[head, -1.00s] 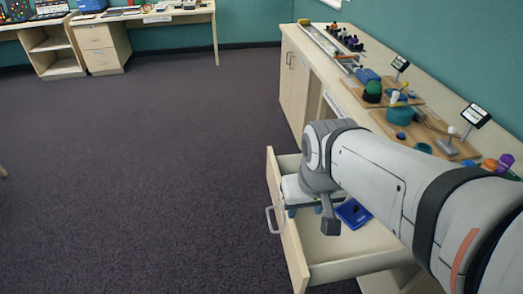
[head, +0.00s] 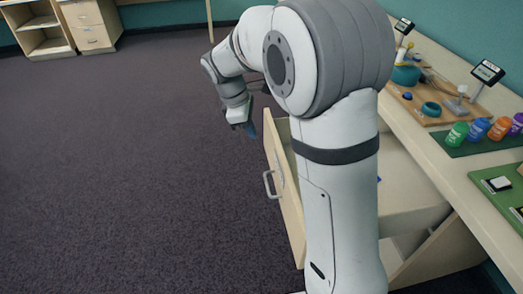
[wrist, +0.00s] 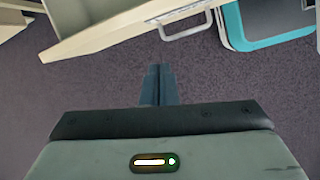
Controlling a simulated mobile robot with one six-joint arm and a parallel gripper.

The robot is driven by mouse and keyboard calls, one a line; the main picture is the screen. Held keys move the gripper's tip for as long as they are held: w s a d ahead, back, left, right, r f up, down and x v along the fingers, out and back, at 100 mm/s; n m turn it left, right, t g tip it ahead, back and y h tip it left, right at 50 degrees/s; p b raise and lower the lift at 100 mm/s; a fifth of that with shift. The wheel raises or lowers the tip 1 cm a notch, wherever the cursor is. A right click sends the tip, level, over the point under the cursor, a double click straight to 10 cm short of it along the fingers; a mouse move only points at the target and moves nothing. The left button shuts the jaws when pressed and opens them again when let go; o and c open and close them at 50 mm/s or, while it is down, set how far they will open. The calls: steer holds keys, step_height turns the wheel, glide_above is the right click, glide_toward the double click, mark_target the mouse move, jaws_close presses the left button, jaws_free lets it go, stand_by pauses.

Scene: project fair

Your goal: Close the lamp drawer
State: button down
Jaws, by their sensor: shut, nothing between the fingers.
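The drawer is open, pulled out from the bench. Its pale wood front (head: 286,200) carries a grey bar handle (head: 270,185). My arm hides most of its inside; a small bit of something blue shows within. In the wrist view the drawer front (wrist: 110,32) crosses the upper left, with its handle (wrist: 185,22) at the top. My gripper (head: 252,131) is out over the floor, on the outer side of the drawer front near its far end. Its fingers (wrist: 158,72) are together and empty, apart from the handle and panel in the wrist view.
The long bench (head: 440,150) runs along the right wall. It holds several coloured bottles, a green tray (head: 500,190) and a wooden board (head: 425,108) with small parts. Dark carpet (head: 130,170) is open to the left. A desk with drawers (head: 88,25) stands at the back left.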

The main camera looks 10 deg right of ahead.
steer(key=w+a+f+n+h+b, duration=0.1)
steer(key=w+a+f+n, duration=0.2)
steer(key=w+f, duration=0.15)
steer(key=b, duration=0.2)
glide_above(272, 164)
steer(key=a, duration=0.2)
steer(key=shift+f, duration=4.85)
steer(key=shift+s+a, duration=0.15)
steer(key=shift+a, duration=0.05)
steer(key=shift+d, duration=0.1)
